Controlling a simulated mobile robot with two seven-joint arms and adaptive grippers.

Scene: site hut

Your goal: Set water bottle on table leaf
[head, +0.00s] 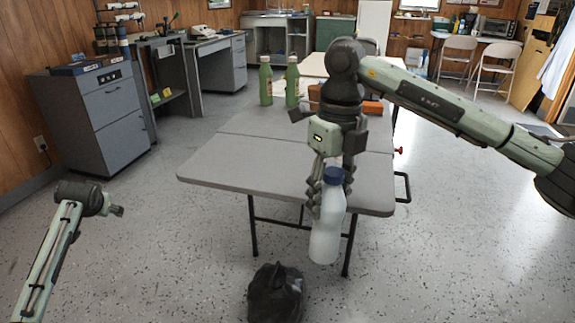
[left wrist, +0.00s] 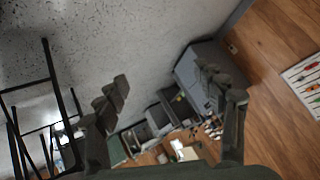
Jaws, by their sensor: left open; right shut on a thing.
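The water bottle (head: 326,233) is whitish and translucent with a dark blue cap. It is close to upright in my right gripper (head: 330,200), whose fingers are shut around its upper part. In the head view the bottle overlaps the near edge of the grey table leaf (head: 235,165), and its base shows below that edge. It looks apart from the leaf; its exact height over or in front of it is hard to tell. The leaf is bare. In the left wrist view my left gripper (left wrist: 165,90) is open and empty, with floor beyond it.
Two green bottles (head: 265,85) (head: 292,86) and an orange-brown block (head: 372,107) stand on the table's far part. A black bag (head: 276,293) lies on the floor before the table. A grey cabinet (head: 95,115) stands left. Floor is clear between cabinet and table.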

